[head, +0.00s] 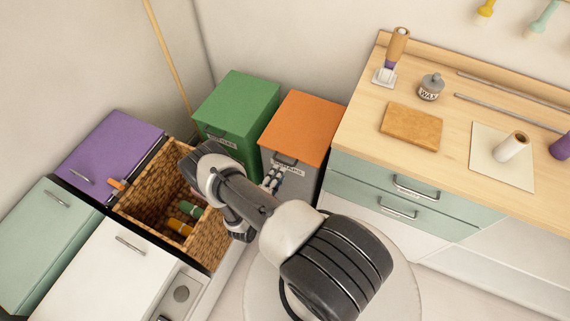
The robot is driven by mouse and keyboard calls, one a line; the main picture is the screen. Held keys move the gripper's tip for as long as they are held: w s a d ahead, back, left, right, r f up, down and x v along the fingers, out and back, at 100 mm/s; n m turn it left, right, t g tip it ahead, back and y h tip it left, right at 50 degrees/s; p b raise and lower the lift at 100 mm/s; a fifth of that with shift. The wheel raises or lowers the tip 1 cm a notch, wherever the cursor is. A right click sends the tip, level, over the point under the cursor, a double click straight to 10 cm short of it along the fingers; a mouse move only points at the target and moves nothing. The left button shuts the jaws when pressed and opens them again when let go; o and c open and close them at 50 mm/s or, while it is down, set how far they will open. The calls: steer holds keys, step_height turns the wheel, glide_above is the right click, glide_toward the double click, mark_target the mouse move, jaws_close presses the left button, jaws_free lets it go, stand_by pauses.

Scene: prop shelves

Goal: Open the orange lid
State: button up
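The orange lid (303,128) lies flat and closed on top of a grey bin (305,184) in the middle of the head view. A dark handle (285,159) and a lettered label are at the front of the bin, just below the lid's front edge. My gripper (272,180) is in front of the bin, a little below the handle in the picture. It looks apart from the lid, but whether it touches the bin front is unclear. The fingers are small and partly hidden by my arm, so their opening cannot be made out.
A green-lidded bin (236,105) stands close on the left of the orange one. A wooden-topped workbench (362,135) with drawers borders it on the right. A woven basket (133,205) holding several items, a purple-topped cabinet (110,150) and white cabinets (105,275) are at left.

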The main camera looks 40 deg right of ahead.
mark_target(285, 163)
steer(key=b+x, duration=0.1)
steer(key=x, duration=0.6)
steer(key=shift+w+d, duration=0.15)
steer(key=shift+d, duration=0.15)
steer(key=shift+c, duration=0.3)
jaws_close()
